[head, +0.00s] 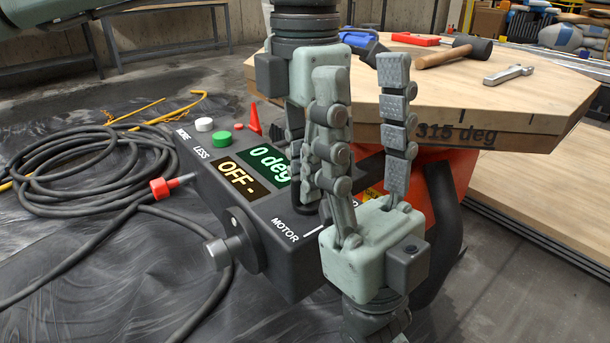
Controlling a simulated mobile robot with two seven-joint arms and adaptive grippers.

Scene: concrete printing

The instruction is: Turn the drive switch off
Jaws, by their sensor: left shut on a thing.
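The grey control box (262,262) stands on the floor, with lit displays reading "OFF-" and "0 deg". The word MOTOR is printed on its near right part, with a white stroke mark beside it. My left gripper (303,192) comes down from above, its fingertips low at the box by this label. It is shut on what seems to be the dark drive switch (306,209), mostly hidden by the fingers. My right gripper (362,78) points up in front of the box and wooden table. Its fingers are spread, with nothing between them.
The box has white (204,124) and green (221,138) buttons and a side crank (232,250). Coiled black hose (75,165) lies on the sheeted floor at left.

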